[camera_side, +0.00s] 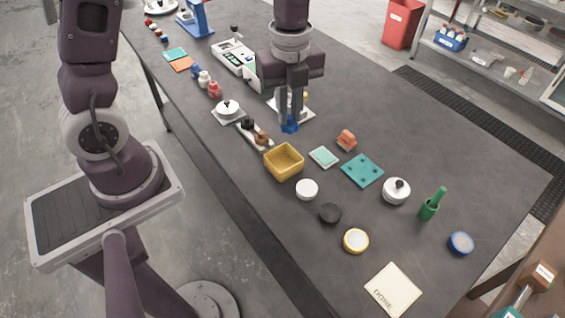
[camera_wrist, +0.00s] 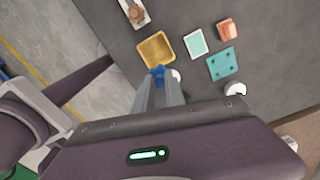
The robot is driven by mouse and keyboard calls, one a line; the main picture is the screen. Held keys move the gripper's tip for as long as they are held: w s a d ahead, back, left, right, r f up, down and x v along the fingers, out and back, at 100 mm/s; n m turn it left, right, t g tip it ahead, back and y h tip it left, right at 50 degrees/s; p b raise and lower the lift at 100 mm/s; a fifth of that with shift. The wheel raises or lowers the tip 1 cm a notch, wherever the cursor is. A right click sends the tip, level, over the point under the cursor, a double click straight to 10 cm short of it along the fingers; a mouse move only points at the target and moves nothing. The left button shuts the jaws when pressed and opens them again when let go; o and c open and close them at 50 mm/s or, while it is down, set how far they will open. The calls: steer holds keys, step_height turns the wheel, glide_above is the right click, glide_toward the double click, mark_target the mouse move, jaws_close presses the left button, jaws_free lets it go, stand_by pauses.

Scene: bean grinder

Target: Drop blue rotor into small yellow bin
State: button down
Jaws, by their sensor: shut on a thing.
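The small blue rotor (camera_side: 290,126) is between the fingertips of my gripper (camera_side: 290,119), which is shut on it. In the wrist view the blue rotor (camera_wrist: 158,70) shows at the tips of my gripper (camera_wrist: 160,75), overlapping the near edge of the yellow bin there. The small yellow bin (camera_side: 284,170) is an open square box on the table, and it also shows in the wrist view (camera_wrist: 143,46). In the side view the rotor appears beyond the bin and apart from it. Its height above the table is hard to tell.
A white-edged teal tile (camera_side: 323,157), an orange block (camera_side: 347,138) and a teal plate with holes (camera_side: 362,170) lie right of the bin. A white round lid (camera_side: 307,190) is in front. A tray with brown pieces (camera_side: 257,137) is behind left. Bare table (camera_side: 450,140) lies right.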

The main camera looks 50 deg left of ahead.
mark_target(289, 122)
step_height(289, 122, down, 6)
steer(key=shift+r, duration=0.1)
steer(key=c, duration=1.3)
jaws_free()
step_height(289, 122, up, 7)
steer(key=shift+r, duration=0.1)
steer(key=s+r+n+t, duration=0.2)
steer(key=s+r+n, duration=0.2)
steer(key=n, duration=0.3)
steer(key=s+r+n+t, duration=0.1)
steer(key=s+r+n, duration=0.3)
steer(key=s+n, duration=0.3)
steer(key=s+r+n+t, duration=0.2)
steer(key=s+r+n, duration=0.3)
steer(key=s+n, duration=0.1)
steer(key=shift+a+n+t, duration=0.25)
steer(key=shift+n+t, duration=0.05)
steer(key=shift+n, duration=0.2)
